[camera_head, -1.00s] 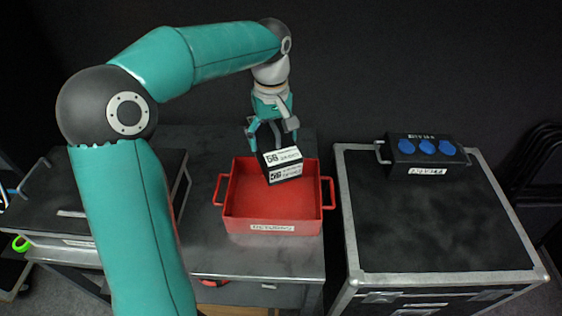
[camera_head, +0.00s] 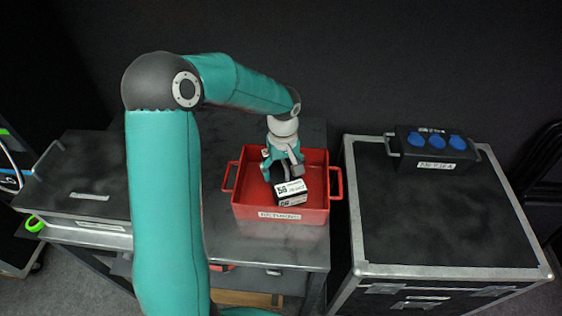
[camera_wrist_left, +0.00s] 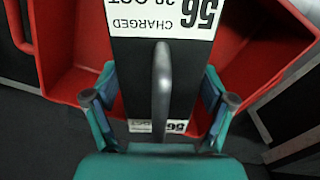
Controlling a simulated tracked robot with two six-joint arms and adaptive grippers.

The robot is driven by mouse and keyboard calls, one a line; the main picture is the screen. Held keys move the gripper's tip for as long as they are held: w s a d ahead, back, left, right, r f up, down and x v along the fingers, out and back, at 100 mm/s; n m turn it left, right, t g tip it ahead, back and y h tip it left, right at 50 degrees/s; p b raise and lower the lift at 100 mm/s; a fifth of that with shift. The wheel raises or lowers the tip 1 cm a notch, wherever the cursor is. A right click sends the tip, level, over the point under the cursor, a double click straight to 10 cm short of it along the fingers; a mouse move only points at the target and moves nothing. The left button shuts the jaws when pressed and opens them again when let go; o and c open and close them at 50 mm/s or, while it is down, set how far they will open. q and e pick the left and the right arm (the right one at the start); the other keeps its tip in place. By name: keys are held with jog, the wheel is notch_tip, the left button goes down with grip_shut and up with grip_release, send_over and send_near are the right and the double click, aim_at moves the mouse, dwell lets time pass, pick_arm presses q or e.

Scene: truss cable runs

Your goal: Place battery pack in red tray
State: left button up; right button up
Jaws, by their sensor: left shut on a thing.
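The battery pack (camera_head: 292,194) is a black block with white printed labels. My left gripper (camera_head: 283,174) is shut on it and holds it inside the outline of the red tray (camera_head: 307,216), low and near the front wall. I cannot tell whether the pack touches the tray floor. In the left wrist view the pack (camera_wrist_left: 140,75) has a grey handle and a label reading "56" and "CHARGED". The fingers (camera_wrist_left: 162,100) are on either side of it, and the red tray (camera_wrist_left: 262,45) is behind. My right gripper is not in view.
The tray stands on a dark table (camera_head: 270,250). To the right is a black case with metal edges (camera_head: 440,225), with a black box with blue sockets (camera_head: 435,147) at its back. Another dark case (camera_head: 85,175) is at the left. The case top in front of the box is clear.

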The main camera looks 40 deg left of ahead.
aim_at(283, 177)
pick_arm(q)
notch_tip(283, 177, down, 3)
jog(key=shift+f, duration=0.15)
jog(key=o, duration=1.7)
notch_tip(283, 177, up, 12)
